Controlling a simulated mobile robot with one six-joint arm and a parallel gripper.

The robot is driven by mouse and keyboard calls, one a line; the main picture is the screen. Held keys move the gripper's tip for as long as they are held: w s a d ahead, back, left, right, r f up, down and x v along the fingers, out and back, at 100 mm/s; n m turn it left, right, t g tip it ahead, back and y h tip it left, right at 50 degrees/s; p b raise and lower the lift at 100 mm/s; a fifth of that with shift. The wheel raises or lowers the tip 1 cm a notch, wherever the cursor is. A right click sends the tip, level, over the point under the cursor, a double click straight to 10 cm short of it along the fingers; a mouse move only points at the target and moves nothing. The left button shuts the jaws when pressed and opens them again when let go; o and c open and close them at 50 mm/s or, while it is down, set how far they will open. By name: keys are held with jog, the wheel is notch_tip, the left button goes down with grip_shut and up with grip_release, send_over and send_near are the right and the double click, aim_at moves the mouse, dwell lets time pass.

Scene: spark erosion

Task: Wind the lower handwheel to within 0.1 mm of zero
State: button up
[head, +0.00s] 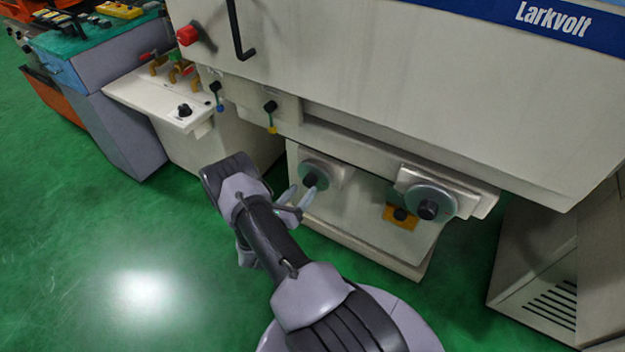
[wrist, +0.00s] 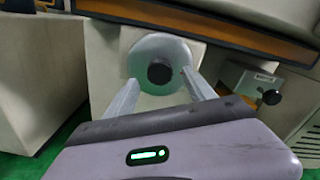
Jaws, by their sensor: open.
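A round grey handwheel (head: 325,168) with a black hub knob is on the left of the machine's lower front. A second, similar handwheel (head: 449,198) is on the right, on a pale slide block. I cannot tell for sure from a label which is the lower one. My gripper (head: 297,197) is open and empty, its fingers pointing at the left handwheel. In the wrist view a handwheel (wrist: 146,52) stands between and beyond the fingertips, its black knob (wrist: 159,72) centred. I cannot tell whether the fingers touch it. No scale is readable.
Small levers (head: 270,108) and a red knob (head: 187,35) are above left. A side shelf (head: 150,96) juts out at left. The green floor (head: 90,240) is clear at left.

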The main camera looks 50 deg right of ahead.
jog(key=s+a, duration=0.1)
jog(key=a, duration=1.3)
jog(key=shift+d, duration=0.1)
jog(key=s+a+r+m+g+y, duration=0.2)
jog(key=r+m+g+y, duration=0.15)
jog(key=r+m, duration=0.5)
jog(key=s+a+r+m+g+y, duration=0.2)
jog(key=r+m+g+y, duration=0.3)
jog(key=r, duration=0.7)
jog(key=s+a+r+m+t+y, duration=0.4)
jog(key=a+r+m+t+y, duration=0.1)
jog(key=a, duration=0.6)
jog(key=s+a+r+m+t+y, duration=0.4)
jog(key=a+r+m+t+y, duration=0.2)
jog(key=a+r+m, duration=0.3)
jog(key=a+r+t, duration=0.1)
jog(key=a+r, duration=0.2)
jog(key=shift+s+a+m+t, duration=0.15)
jog(key=shift+s+m+t, duration=0.05)
jog(key=shift+m+t, duration=0.15)
